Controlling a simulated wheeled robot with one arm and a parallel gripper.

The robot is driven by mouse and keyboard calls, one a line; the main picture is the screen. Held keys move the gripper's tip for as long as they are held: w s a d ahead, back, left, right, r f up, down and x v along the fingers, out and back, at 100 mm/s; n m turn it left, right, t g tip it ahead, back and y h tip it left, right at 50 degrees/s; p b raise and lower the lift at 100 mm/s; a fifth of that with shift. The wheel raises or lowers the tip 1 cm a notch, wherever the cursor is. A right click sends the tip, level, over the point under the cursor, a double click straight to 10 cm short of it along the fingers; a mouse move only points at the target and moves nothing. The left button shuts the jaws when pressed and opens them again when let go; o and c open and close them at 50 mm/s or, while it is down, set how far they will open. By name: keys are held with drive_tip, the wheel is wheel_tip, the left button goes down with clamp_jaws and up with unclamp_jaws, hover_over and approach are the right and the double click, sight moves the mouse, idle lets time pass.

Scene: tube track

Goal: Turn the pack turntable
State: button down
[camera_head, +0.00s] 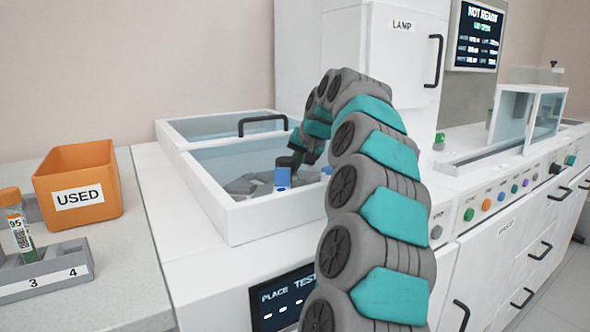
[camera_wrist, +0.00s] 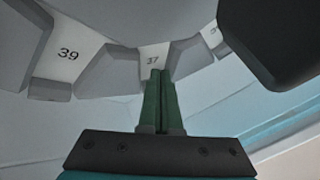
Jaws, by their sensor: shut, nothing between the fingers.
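The pack turntable (camera_head: 240,186) lies inside the white open-topped well of the machine in the head view, with grey blocks around it and a blue piece (camera_head: 282,177) on it. The wrist view shows its rim close up, with grey blocks (camera_wrist: 110,70) and pale labels 39 and 37 between them. My gripper (camera_wrist: 160,75) is shut and empty, its green fingers together, with the tips at the 37 label between two blocks. I cannot tell whether they touch. In the head view my arm reaches down into the well and the fingertips are hard to make out.
The well's white wall (camera_head: 255,222) surrounds the turntable. A glass lid with a black handle (camera_head: 262,121) is behind it. An orange USED bin (camera_head: 78,187) and a grey rack (camera_head: 45,272) with one tube stand at left. The LAMP cabinet (camera_head: 385,60) rises behind my arm. A screen (camera_head: 477,35) reads NOT READY.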

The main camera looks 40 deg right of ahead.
drive_tip(key=shift+w+a, duration=0.2)
drive_tip(key=shift+a, duration=0.05)
idle(0.7)
